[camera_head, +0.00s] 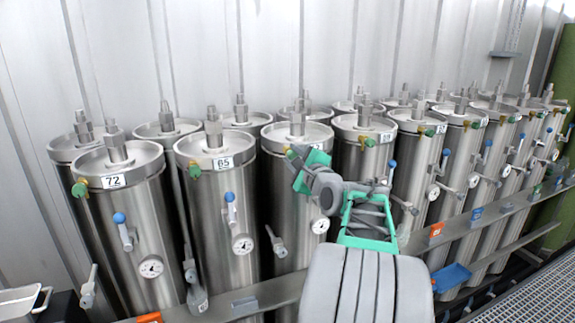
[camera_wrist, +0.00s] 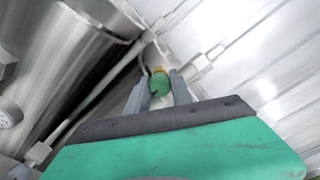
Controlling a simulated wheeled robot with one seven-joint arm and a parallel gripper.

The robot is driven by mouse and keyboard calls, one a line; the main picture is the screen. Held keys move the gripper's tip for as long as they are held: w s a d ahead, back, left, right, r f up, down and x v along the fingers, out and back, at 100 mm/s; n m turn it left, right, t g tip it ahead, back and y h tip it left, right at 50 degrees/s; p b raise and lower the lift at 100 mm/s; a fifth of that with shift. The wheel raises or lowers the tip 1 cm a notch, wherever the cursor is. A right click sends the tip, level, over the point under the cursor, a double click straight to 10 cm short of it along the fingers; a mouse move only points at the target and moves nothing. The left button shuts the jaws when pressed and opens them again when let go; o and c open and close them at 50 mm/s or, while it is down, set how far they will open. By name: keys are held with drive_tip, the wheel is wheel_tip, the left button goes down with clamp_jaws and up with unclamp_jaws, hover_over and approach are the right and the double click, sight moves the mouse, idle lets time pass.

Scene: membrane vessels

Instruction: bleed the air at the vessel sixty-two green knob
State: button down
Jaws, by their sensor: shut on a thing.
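The green knob (camera_wrist: 159,84) sits on a small brass fitting (camera_wrist: 159,70) and lies between the two grey fingers of my gripper (camera_wrist: 161,92), which are shut on it. In the head view, my gripper (camera_head: 296,160) reaches the upper front of the third large steel vessel (camera_head: 282,200) from the left in the front row. The knob is mostly hidden there by the fingers. This vessel's number label is covered by my gripper, so I cannot read sixty-two on it.
Vessels labelled 72 (camera_head: 113,181) and 65 (camera_head: 222,163) stand to the left, each with its own green knob. Blue-handled valves (camera_head: 231,205) and round gauges (camera_head: 243,244) stick out from the vessel fronts. A rail (camera_head: 262,297) runs low along the row.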

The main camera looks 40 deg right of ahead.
drive_tip(key=n+b, duration=0.2)
drive_tip(key=b, duration=0.1)
drive_tip(key=shift+f+n, duration=0.25)
drive_tip(key=shift+n, duration=0.05)
drive_tip(key=shift+r+n+b, duration=0.15)
drive_tip(key=shift+n+b, duration=0.45)
drive_tip(key=shift+n, duration=0.1)
drive_tip(key=shift+f+n+b, duration=0.2)
drive_tip(key=shift+n+b, duration=0.5)
drive_tip(key=shift+b, duration=0.3)
drive_tip(key=n+b, duration=0.2)
drive_tip(key=shift+r+n, duration=0.2)
drive_tip(key=shift+n, duration=0.1)
drive_tip(key=shift+f+n+b, duration=0.15)
drive_tip(key=shift+n+b, duration=0.15)
drive_tip(key=shift+b, duration=0.25)
drive_tip(key=shift+n+b, duration=1.05)
drive_tip(key=shift+n, duration=0.05)
drive_tip(key=shift+r+n, duration=0.25)
drive_tip(key=shift+n, duration=0.25)
